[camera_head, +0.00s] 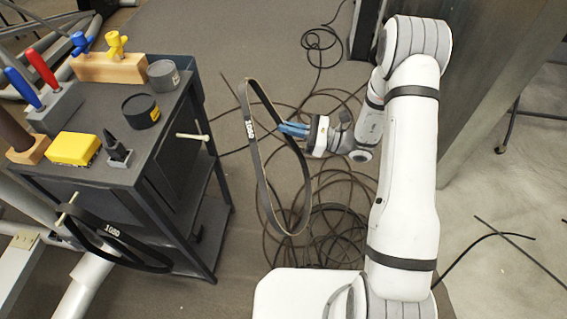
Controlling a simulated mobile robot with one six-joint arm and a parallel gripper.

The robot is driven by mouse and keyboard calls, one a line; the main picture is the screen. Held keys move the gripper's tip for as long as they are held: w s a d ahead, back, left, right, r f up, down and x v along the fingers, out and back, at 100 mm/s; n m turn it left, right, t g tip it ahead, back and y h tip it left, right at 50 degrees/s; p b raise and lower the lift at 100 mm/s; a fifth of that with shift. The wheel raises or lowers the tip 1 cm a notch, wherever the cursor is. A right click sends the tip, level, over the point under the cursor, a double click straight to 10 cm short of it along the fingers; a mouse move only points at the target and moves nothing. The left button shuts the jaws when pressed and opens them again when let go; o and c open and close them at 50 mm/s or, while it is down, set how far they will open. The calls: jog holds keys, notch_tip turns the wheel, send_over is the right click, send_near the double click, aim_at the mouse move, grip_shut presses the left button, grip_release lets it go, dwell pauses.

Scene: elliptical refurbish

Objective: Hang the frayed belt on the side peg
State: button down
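A dark looped belt (260,178) with a pale inner face and a white printed number hangs in the air right of the tool cart. My gripper (290,129), with blue fingers, is shut on the belt's right strand near its upper part. A pale side peg (192,137) sticks out of the cart's right side, left of the held belt and apart from it; it is bare. A second dark belt (130,258), also numbered, hangs on another pale peg (66,208) at the cart's front. Fraying is too small to tell on either belt.
The dark cart (150,185) carries screwdrivers, a wooden block with blue and yellow knobs (108,68), round tins (141,111) and a yellow box (73,148). Coiled cables (330,225) lie on the floor under the held belt. Open air separates belt and cart.

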jog(key=s+a+f+n+g+b, duration=0.2)
jog(key=a+f+n+g+b, duration=0.3)
jog(key=a, duration=0.8)
notch_tip(320, 180, down, 2)
jog(key=shift+a+f+n+b, duration=0.1)
jog(key=shift+a+n+b, duration=0.3)
jog(key=shift+n, duration=0.4)
dwell(0.4)
jog(key=shift+d, duration=0.1)
dwell(0.5)
jog(key=c, duration=1.6)
grip_release()
jog(key=shift+o, duration=0.2)
